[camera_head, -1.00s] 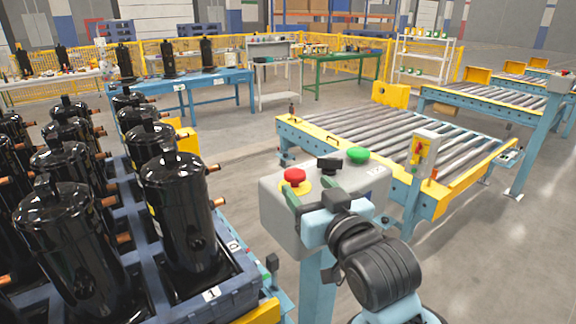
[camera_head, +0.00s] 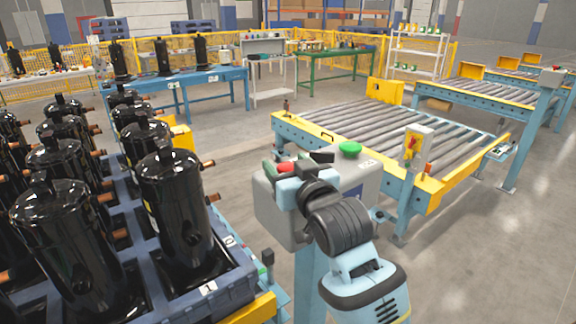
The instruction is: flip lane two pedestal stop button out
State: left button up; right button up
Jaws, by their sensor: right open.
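The grey pedestal box (camera_head: 262,205) stands on a blue post in the middle of the view. On its top are a red stop button (camera_head: 286,167), a black switch (camera_head: 322,157) and a green button (camera_head: 350,149). A small label sits at the box's right edge, too small to read surely. My right gripper (camera_head: 287,166) is open, its fingers on either side of the red button. The wrist hides the button's lower part and its yellow surround, so I cannot tell whether the fingers touch it. My left gripper is not in view.
A pallet (camera_head: 190,296) of black compressors (camera_head: 172,205) stands close on the left. Clear floor lies at the right.

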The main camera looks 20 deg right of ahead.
grip_shut()
jog(key=shift+r, duration=0.75)
jog(key=shift+c, duration=1.5)
grip_release()
jog(key=o, duration=0.3)
jog(key=shift+f, duration=0.1)
jog(key=shift+s, duration=0.1)
jog(key=s+d, duration=0.1)
jog(key=s, duration=0.6)
jog(key=shift+s, duration=0.3)
